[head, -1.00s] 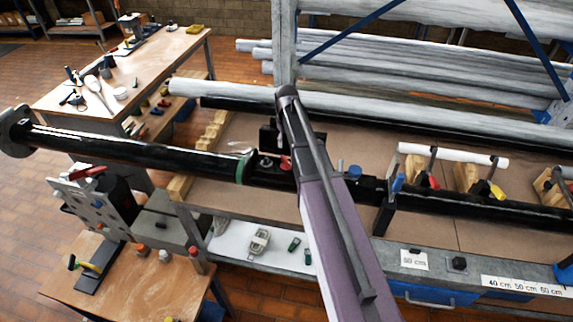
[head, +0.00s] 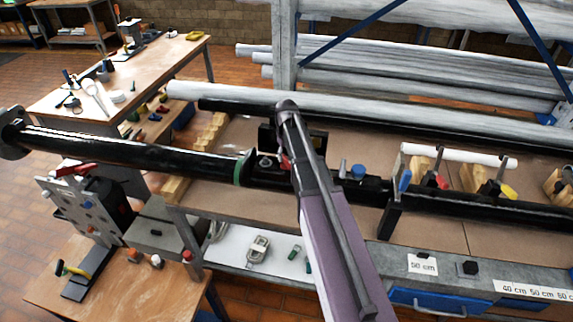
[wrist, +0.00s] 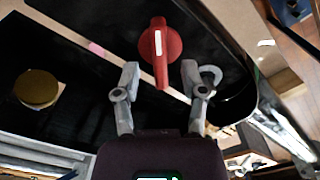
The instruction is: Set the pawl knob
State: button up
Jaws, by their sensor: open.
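The pawl knob looks to be the red knob with a white stripe (wrist: 161,50) on a black plate. In the wrist view it stands just beyond and between my open fingertips, its lower end reaching toward the gap. My gripper (wrist: 160,80) is open, with one grey finger on each side and nothing between the pads that I can see held. In the head view a bit of red knob (head: 284,162) shows beside my arm, which hides most of that spot. The black mast tube with a green band (head: 130,152) lies to the left of it.
A brass disc (wrist: 37,88) is on the black plate to the left in the wrist view. A blue knob (head: 358,171) stands right of my arm. Red and yellow clamps line the bench at right. A side table (head: 130,290) stands at front left.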

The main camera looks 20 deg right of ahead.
jog(key=shift+f+b, duration=0.85)
jog(key=shift+f, duration=0.3)
grip_shut()
